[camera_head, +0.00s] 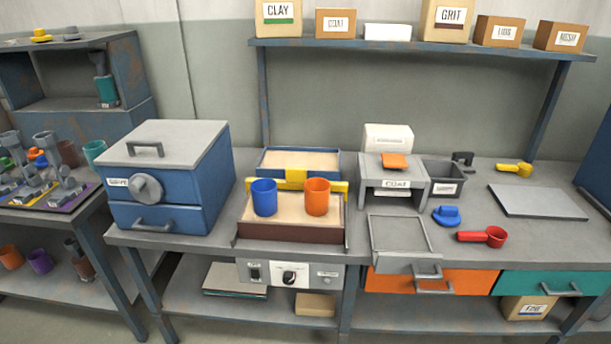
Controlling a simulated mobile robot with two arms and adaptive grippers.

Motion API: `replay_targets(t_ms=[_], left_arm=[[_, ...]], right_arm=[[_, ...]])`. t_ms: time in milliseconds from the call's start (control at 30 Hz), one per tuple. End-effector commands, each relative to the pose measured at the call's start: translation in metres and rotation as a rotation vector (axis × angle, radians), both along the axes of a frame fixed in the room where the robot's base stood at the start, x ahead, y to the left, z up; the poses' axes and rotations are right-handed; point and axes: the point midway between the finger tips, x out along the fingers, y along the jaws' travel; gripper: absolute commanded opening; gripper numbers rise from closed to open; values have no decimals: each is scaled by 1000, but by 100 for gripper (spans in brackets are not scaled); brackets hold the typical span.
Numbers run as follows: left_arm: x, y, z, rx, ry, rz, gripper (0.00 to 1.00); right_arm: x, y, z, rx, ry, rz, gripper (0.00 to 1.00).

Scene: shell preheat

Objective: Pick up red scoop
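The red scoop (495,236) lies on the workbench at the right. Its round cup points right and its handle points left, close to the bench's front edge above the orange drawer. Nothing touches it. Neither of my grippers is in the head view.
A blue scoop-like item (447,215) lies just behind and left of the red scoop. A grey open tray (399,236) is further left, in front of the COAT stand (398,184). A yellow scoop (514,168) and a flat grey plate (540,202) lie behind. Bench right of the red scoop is clear.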

Motion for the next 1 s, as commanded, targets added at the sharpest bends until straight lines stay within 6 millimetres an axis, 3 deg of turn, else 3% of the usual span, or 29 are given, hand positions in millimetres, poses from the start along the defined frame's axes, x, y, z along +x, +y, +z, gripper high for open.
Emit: replay_targets(t_ms=[467,733,1000], left_arm=[[0,0,0,0,1,0,0],[-1,0,0,0,1,0,0],[-6,0,0,1,9,0,0]], right_arm=[[0,0,0,0,1,0,0],[0,0,0,0,1,0,35],[-1,0,0,-1,3,0,36]])
